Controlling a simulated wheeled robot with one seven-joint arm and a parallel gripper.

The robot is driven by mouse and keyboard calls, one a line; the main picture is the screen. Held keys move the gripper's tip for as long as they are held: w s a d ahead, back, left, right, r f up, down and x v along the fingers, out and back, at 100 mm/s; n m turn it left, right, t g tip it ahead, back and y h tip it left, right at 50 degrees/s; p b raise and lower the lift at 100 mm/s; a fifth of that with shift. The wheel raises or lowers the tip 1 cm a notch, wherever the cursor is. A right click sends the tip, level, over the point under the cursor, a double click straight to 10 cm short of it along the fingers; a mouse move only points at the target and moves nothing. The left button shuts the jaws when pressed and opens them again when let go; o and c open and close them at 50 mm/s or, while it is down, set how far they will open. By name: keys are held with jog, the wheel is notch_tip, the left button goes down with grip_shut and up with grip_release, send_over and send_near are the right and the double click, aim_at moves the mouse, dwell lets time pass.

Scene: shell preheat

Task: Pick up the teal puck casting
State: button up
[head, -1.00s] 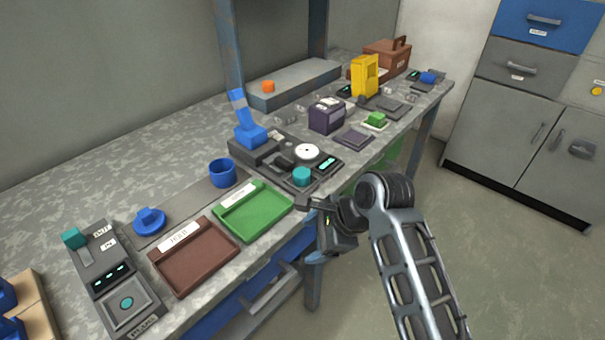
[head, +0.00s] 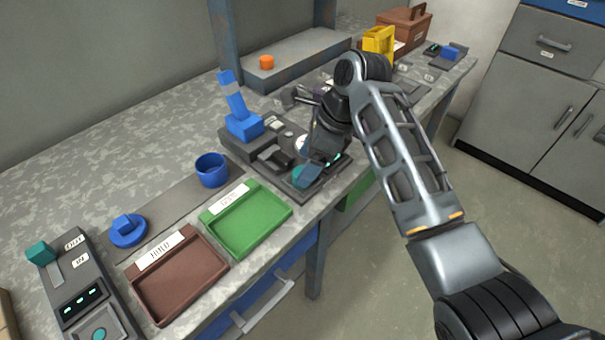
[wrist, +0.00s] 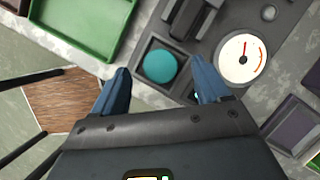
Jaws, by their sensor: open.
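The teal puck casting (wrist: 160,66) sits in a dark square recess of the grey bench device, beside its white dial (wrist: 241,59). In the head view the puck (head: 301,175) is partly hidden by my arm. My gripper (wrist: 163,84) is open and empty in the wrist view. Its two blue fingertips lie to the left and right of the puck, near its lower edge in the picture. Their height above the puck is hard to tell. In the head view the fingertips are hidden behind my wrist.
A green tray (head: 247,222) and a brown tray (head: 178,278) lie on the bench left of the device. A blue lever (head: 238,108) stands on the device's rear part. A blue cup (head: 211,170) and a yellow object (head: 379,41) are also on the bench.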

jog(key=shift+x, duration=1.35)
jog(key=shift+c, duration=0.3)
jog(key=c, duration=1.1)
jog(key=shift+r, duration=0.1)
jog(key=shift+c, duration=0.2)
